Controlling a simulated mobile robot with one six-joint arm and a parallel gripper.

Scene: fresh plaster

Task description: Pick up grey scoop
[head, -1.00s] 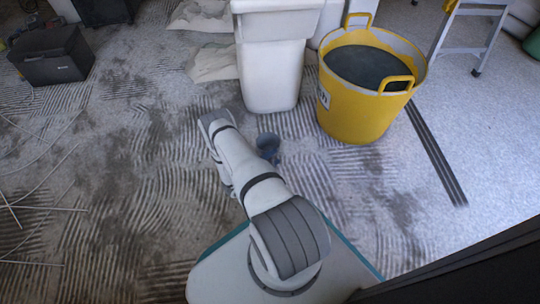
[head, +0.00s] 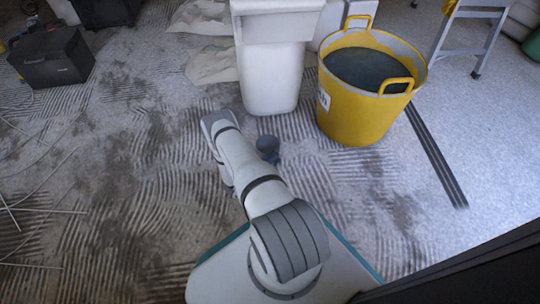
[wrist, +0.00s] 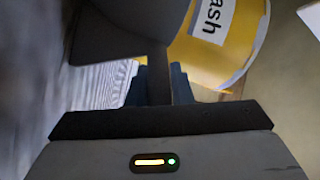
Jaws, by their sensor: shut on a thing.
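The grey scoop (wrist: 125,32) fills the upper middle of the wrist view, its dark bowl close to the camera. Its narrow handle runs down between the two blue fingers of my gripper (wrist: 158,88), which is shut on it. In the head view the scoop (head: 267,143) is a small dark grey shape beside my forearm, in front of the white bin. My gripper is mostly hidden there by my arm. The scoop appears held off the floor, but its exact height is hard to tell.
A yellow bucket (head: 345,115) with dark contents stands right of the scoop; it also shows behind it in the wrist view (wrist: 205,62). A white bin (head: 270,75) stands behind. A black box (head: 52,58) sits far left.

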